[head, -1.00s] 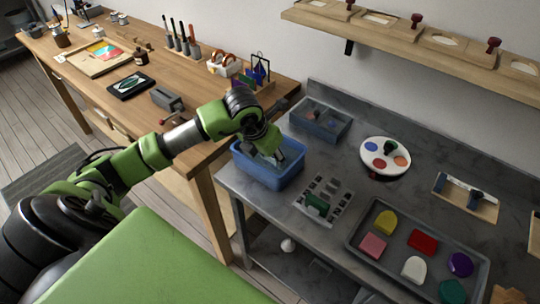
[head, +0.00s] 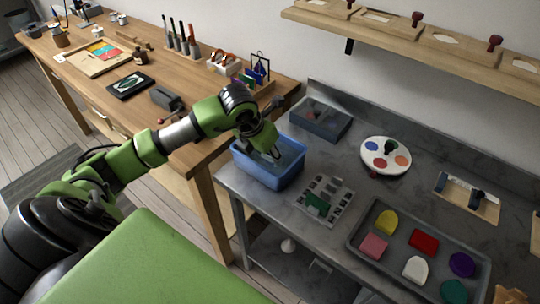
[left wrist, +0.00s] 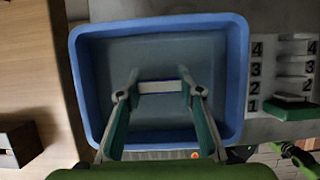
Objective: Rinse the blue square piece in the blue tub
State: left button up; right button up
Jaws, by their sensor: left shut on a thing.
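The blue tub (head: 258,173) stands at the left end of the grey bench, and its rim fills the middle of the left wrist view (left wrist: 242,70). My left gripper (head: 272,156) reaches down into the tub. In the left wrist view its fingertips (left wrist: 160,90) are shut on a thin pale bar with bluish edges (left wrist: 160,86), which looks like the square piece seen edge-on. I cannot tell how deep it sits. In the head view the piece is not clearly visible. My right gripper is not in view.
A numbered rack (head: 336,190) with a green piece (head: 317,203) stands right of the tub. A grey bin (head: 320,122) stands behind it. A palette (head: 386,155) and a tray of coloured pieces (head: 365,262) lie further right. A wooden table (head: 215,130) adjoins on the left.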

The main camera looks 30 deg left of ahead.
pick_arm(q)
jog(key=shift+r, duration=0.1)
notch_tip(320, 180, up, 11)
jog(key=p, duration=0.7)
jog(key=shift+r, duration=0.2)
dwell(0.4)
dwell(0.9)
